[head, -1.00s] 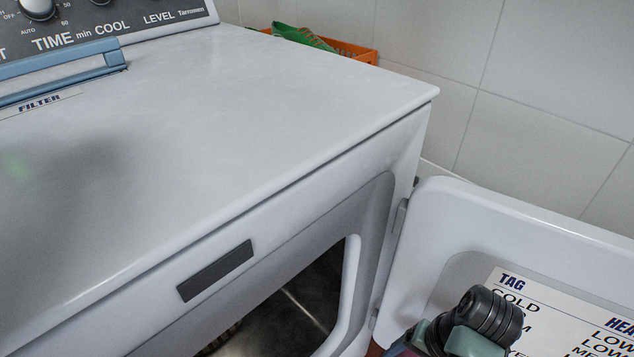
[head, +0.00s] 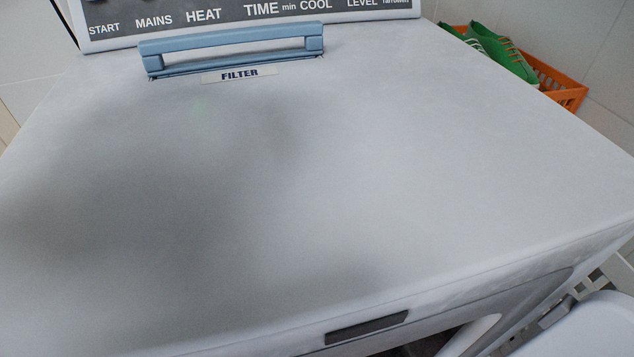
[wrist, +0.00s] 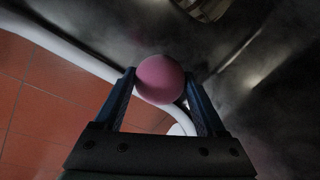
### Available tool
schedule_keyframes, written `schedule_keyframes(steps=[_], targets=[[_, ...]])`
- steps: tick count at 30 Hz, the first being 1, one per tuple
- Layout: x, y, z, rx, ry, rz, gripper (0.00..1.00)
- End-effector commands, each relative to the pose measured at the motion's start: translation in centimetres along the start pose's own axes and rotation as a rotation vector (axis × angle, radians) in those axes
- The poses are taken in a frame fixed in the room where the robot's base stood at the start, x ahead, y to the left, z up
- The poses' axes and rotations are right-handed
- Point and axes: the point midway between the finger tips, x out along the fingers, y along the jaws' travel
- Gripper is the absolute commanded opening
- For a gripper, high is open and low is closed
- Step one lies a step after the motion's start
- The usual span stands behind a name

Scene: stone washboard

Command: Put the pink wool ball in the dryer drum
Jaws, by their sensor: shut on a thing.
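In the wrist view my gripper (wrist: 160,88) is shut on the pink wool ball (wrist: 160,79), which sits between its two blue fingers. Behind the ball is the dark metal inside of the dryer drum (wrist: 270,95), with the pale rim of the opening (wrist: 75,52) crossing at the left. The ball appears at or just inside the opening; exact depth is hard to tell. In the head view the white dryer (head: 400,160) fills the picture, and only a sliver of its opening shows at the bottom. My gripper and the ball are not in the head view.
The open dryer door (head: 590,330) stands at the lower right. A blue filter handle (head: 235,45) rises from the dryer top. An orange basket (head: 565,95) with green shoes (head: 505,58) is behind at the right. Red floor tiles (wrist: 50,100) show below the opening.

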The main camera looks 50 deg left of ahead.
Motion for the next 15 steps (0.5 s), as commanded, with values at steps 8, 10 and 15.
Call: schedule_keyframes(steps=[8,10,15], targets=[[-0.1,1.6,1.4,0.141,0.033,0.002,0.20],[0.7,1.8,1.4,0.149,0.035,0.003,0.20],[3.7,2.5,1.4,0.148,0.035,0.004,0.20]])
